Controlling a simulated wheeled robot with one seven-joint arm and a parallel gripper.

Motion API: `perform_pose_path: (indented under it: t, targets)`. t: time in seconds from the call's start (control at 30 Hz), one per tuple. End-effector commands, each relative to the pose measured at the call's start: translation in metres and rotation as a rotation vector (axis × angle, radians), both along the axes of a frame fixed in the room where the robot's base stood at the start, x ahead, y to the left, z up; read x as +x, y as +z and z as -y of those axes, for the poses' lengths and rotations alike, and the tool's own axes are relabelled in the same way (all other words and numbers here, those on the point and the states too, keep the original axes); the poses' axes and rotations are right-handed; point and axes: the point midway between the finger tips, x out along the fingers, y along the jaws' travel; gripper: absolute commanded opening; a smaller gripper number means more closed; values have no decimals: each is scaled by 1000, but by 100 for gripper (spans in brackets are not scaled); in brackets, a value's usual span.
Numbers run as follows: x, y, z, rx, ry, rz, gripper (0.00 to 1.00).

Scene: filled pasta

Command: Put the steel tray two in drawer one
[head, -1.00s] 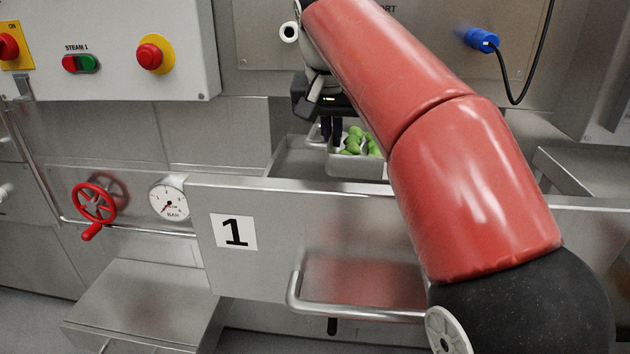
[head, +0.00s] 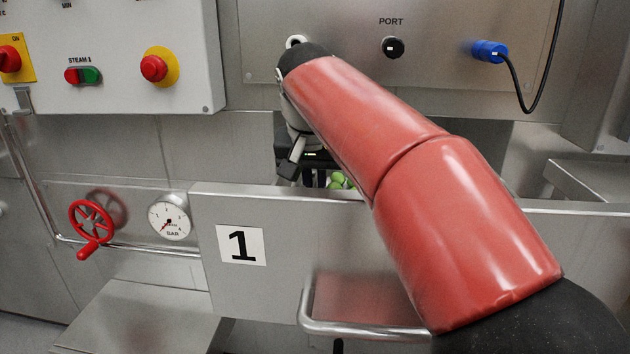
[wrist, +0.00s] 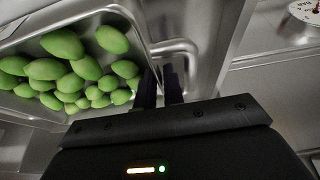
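A steel tray (wrist: 32,49) holds several green pasta pieces (wrist: 85,67); no number shows on it. In the head view only some green pieces (head: 340,180) show above the drawer front, and the rest of the tray is hidden. My gripper (wrist: 160,86) is at the tray's side, with its two dark fingers close together at the steel loop handle (wrist: 178,47). It looks shut on the tray there, though the contact is partly hidden. Drawer one (head: 212,278), marked "1", stands pulled out, and the tray is behind its front panel, inside or just over it.
A bar handle (head: 365,329) sticks out from the drawer front. A red valve wheel (head: 92,228) and a pressure gauge (head: 169,221) are to its left. A control box (head: 115,65) and a blue plug (head: 489,51) are on the back wall.

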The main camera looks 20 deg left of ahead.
Motion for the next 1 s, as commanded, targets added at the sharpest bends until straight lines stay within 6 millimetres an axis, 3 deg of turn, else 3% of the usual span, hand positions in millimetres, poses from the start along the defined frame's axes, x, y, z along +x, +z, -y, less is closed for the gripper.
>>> perform_pose_path:
  t: [0.1, 0.47, 0.8, 1.0]
  targets:
    - [0, 0, 0, 0, 0, 0, 25]
    - [-2, 10, 0, 1, 0, 0, 25]
    - [-28, 76, 6, 3, 2, 1, 25]
    - [-39, 105, 9, 0, 0, 1, 25]
